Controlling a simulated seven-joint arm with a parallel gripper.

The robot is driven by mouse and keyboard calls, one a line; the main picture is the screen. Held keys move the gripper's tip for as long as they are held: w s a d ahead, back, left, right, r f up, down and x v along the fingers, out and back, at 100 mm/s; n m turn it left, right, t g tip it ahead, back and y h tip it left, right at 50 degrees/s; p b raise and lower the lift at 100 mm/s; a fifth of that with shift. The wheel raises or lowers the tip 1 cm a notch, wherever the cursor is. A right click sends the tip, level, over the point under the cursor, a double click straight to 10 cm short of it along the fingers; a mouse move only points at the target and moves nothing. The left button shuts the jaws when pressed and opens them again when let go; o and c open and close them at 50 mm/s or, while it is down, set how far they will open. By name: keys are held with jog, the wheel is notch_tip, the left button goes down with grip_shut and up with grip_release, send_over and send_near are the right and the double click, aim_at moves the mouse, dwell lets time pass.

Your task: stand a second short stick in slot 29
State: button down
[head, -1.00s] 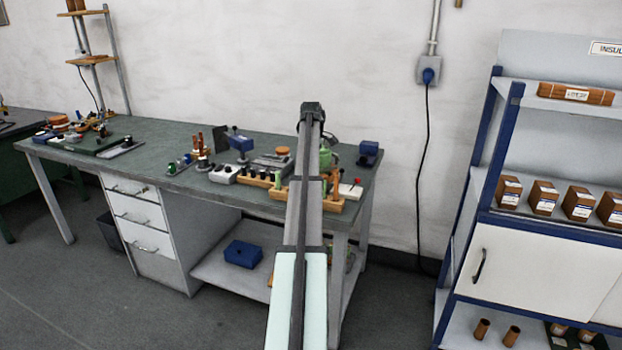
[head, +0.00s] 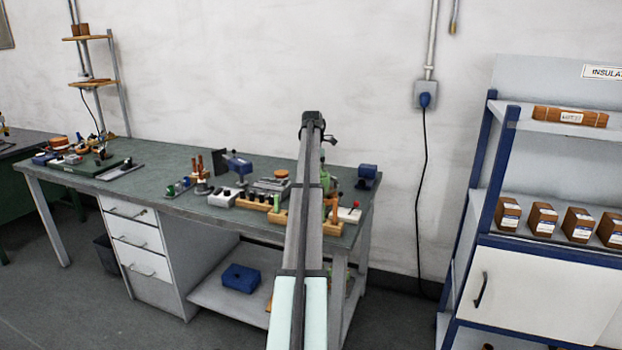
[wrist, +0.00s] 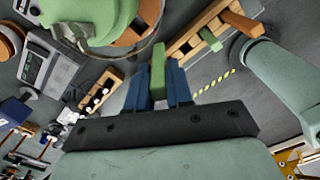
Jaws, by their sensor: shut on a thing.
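My gripper (wrist: 158,88) has blue fingers shut on a short green stick (wrist: 158,66) in the wrist view. The stick points away from the palm, and its lower part is between the fingers. A wooden slotted rack (wrist: 186,47) lies just beyond and to the right of the held stick. Another short green stick (wrist: 210,39) is at this rack. The rack's front also shows in the head view (head: 334,229), partly behind my arm, with a green stick (head: 277,203) at its left part. Slot numbers cannot be read, so I cannot pick out slot 29. My fingers are hidden in the head view.
A green machine (wrist: 85,20) stands close at the left of the wrist view. A second wooden rack with dark-topped pieces (wrist: 100,92) is nearby. The bench (head: 160,200) is crowded around my arm. A blue box (head: 241,278) sits on the lower shelf.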

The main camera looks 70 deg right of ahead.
jog(key=shift+w+d+r+n, duration=0.15)
jog(key=shift+d+n, duration=0.45)
jog(key=shift+n, duration=0.5)
jog(key=shift+w+d+r+n, duration=0.1)
jog(key=shift+d+n, duration=0.55)
jog(key=shift+n, duration=0.45)
jog(key=shift+w+d+r+n, duration=0.15)
jog(key=shift+d+n, duration=0.45)
jog(key=shift+n, duration=0.5)
jog(key=shift+f, duration=0.15)
jog(key=shift+f, duration=0.15)
jog(key=shift+f, duration=1.4)
jog(key=shift+f, duration=1.7)
jog(key=c, duration=0.9)
grip_release()
jog(key=shift+c, duration=0.2)
